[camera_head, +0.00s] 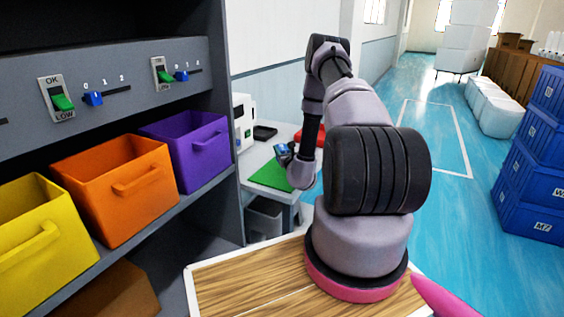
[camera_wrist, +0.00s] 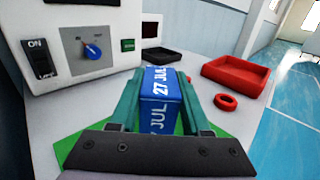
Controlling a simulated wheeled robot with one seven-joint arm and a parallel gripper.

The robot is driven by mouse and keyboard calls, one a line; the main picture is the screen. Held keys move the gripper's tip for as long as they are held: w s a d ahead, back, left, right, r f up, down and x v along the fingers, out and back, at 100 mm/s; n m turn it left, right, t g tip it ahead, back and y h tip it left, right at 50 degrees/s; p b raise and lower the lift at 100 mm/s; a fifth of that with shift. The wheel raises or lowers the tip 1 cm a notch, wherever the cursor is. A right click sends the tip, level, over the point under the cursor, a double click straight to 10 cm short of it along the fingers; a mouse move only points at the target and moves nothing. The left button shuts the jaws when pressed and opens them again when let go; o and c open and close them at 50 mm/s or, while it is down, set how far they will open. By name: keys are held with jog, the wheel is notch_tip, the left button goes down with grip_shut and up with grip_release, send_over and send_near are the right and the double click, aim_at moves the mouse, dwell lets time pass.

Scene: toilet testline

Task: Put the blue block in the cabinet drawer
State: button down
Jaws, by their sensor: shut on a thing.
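The blue block (camera_wrist: 160,100) has white "27 JUL" lettering and sits between the two green fingers of my gripper (camera_wrist: 158,90) in the wrist view. My gripper is shut on it, above a green mat (camera_wrist: 78,150) on a white table. In the head view my gripper (camera_head: 284,152) is small, over the table near the green mat (camera_head: 270,176), and the block is hard to make out there. A grey drawer-like bin (camera_head: 264,216) shows below the table. I cannot tell whether this is the cabinet drawer.
Yellow, orange and purple bins (camera_head: 190,150) fill the left shelf. Blue crates (camera_head: 535,190) stand right.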

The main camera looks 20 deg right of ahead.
jog(key=shift+f, duration=2.2)
jog(key=shift+f, duration=0.15)
jog(key=shift+c, duration=1.8)
grip_release()
